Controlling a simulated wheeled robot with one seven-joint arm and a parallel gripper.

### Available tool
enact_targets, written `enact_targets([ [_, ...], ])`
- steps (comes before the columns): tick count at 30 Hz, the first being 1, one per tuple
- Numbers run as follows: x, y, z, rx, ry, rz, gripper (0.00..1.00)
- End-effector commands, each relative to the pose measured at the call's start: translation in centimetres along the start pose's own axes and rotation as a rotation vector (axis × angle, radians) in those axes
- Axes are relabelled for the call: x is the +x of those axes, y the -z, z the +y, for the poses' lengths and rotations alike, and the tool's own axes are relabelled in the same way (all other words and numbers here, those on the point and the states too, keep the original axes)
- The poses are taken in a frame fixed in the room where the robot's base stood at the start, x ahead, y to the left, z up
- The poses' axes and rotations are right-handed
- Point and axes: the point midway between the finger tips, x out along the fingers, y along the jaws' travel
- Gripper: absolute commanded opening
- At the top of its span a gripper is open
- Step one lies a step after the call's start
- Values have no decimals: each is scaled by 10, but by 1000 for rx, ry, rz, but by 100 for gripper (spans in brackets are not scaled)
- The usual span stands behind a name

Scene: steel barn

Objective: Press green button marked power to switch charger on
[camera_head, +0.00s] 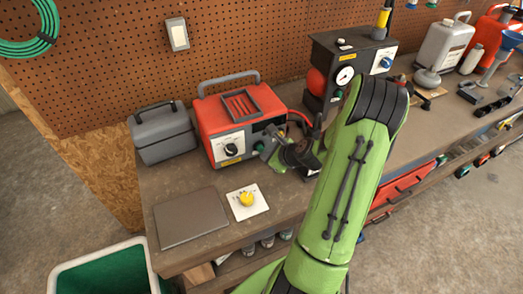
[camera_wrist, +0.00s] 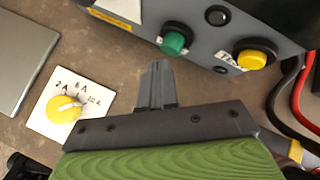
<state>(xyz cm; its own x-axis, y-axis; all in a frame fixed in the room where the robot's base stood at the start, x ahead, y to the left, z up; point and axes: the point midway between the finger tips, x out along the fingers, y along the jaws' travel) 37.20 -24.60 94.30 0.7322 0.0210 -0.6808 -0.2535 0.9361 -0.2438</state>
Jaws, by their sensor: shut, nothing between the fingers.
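The charger (camera_head: 227,112) is a red box with a grey handle and a dark front, standing on the workbench by the pegboard. The green button (camera_wrist: 174,43) sticks out of its grey front panel in the wrist view, with a label partly seen beside it. My gripper (camera_wrist: 155,68) is shut and empty, its fingertips just below and left of the green button, with a gap between them in the picture. In the head view my gripper (camera_head: 268,147) is at the charger's front right, and my arm hides part of that area. The green button is too small to make out there.
A yellow button (camera_wrist: 251,58) sits right of the green one. A white card with a yellow dial (camera_wrist: 63,108) lies on the bench, marked in amps. Red and black cables (camera_wrist: 303,100) run at the right. A grey case (camera_head: 162,133) stands left of the charger.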

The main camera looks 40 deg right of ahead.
Motion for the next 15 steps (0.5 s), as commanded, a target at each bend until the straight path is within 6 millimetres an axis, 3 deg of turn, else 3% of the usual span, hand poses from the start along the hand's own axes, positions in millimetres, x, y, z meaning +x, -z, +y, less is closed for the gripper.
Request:
enact_targets([
  [15, 4, -3, -3, -1, 0, 0, 0],
])
